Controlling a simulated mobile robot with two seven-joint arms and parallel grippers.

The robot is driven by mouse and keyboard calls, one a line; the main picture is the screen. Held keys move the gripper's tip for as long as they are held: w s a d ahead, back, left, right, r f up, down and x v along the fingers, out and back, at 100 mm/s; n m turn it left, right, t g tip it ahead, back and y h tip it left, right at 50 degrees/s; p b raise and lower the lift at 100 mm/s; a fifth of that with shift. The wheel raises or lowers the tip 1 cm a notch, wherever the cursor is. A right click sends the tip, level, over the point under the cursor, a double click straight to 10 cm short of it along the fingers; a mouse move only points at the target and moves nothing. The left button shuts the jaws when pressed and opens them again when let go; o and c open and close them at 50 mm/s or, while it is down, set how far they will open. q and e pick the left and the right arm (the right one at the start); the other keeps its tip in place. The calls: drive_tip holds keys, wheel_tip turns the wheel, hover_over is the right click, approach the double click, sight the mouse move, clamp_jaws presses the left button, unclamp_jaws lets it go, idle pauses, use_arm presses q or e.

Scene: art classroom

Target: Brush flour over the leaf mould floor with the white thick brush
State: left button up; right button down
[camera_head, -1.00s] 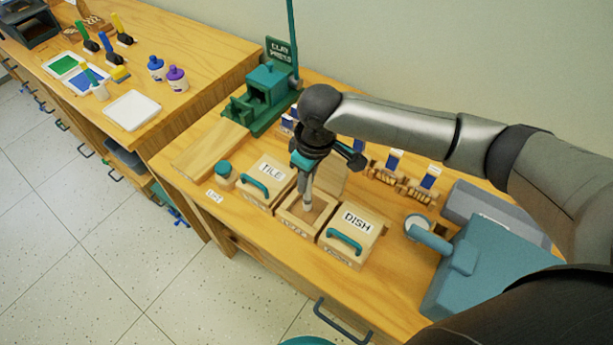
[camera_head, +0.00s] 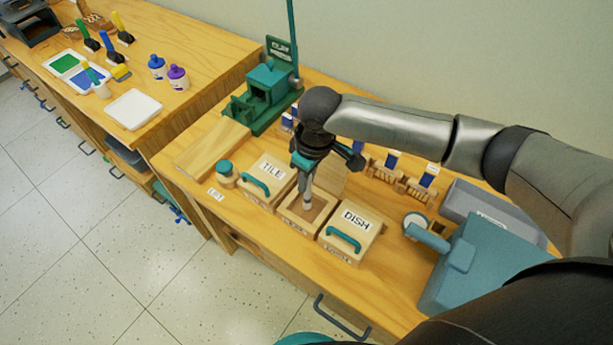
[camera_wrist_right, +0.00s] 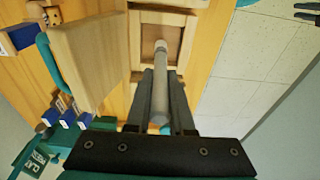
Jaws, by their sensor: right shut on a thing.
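The leaf mould (camera_head: 292,213) is the open wooden box between the TILE box (camera_head: 270,172) and the DISH box (camera_head: 352,217). Its lid (camera_head: 331,182) stands raised behind it, and the mould also shows in the right wrist view (camera_wrist_right: 140,45). My right gripper (camera_head: 309,172) is above the mould, shut on the white thick brush (camera_head: 307,196), which points down with its tip inside the frame. The brush also shows in the right wrist view (camera_wrist_right: 160,88). I cannot tell whether the tip touches the floor.
A green clay press (camera_head: 266,88) stands behind left, with a wooden board (camera_head: 212,146) before it. A small teal-lidded jar (camera_head: 225,172) is left of the TILE box.

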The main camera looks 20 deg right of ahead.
drive_tip(key=shift+f, duration=0.6)
idle(0.4)
drive_tip(key=shift+w+a+r+p, duration=0.15)
drive_tip(key=shift+w+p, duration=0.05)
drive_tip(key=shift+p, duration=0.25)
drive_tip(key=shift+w, duration=0.1)
drive_tip(key=shift+w+a+p, duration=0.15)
drive_tip(key=shift+a+p, duration=0.05)
drive_tip(key=shift+p, duration=0.15)
drive_tip(key=shift+w+a, duration=0.1)
drive_tip(key=shift+w, duration=0.05)
drive_tip(key=shift+p, duration=0.3)
